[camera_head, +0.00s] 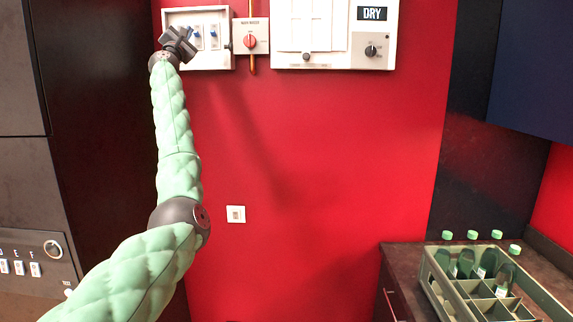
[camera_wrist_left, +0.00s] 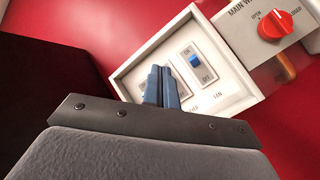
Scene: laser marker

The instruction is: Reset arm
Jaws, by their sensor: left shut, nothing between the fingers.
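My left arm reaches up from the lower left in the head view, covered in green padding. Its dark gripper (camera_head: 178,44) is shut and empty, in front of the left part of a white switch panel (camera_head: 212,60) on the red wall. In the left wrist view the shut fingers (camera_wrist_left: 162,86) stand over the panel (camera_wrist_left: 150,50) and cover part of its left switch. A blue rocker switch marked ON and OFF (camera_wrist_left: 196,64) shows just right of the fingers. I cannot tell whether the fingertips touch the panel. My right gripper is in neither view.
A red knob (camera_head: 250,41) sits right of the panel, with a pipe behind it. A larger white unit with a DRY sign (camera_head: 372,13) hangs further right. A crate with green bottles (camera_head: 432,277) stands on the right counter. The red wall's middle is clear except for a small white plate (camera_head: 236,214).

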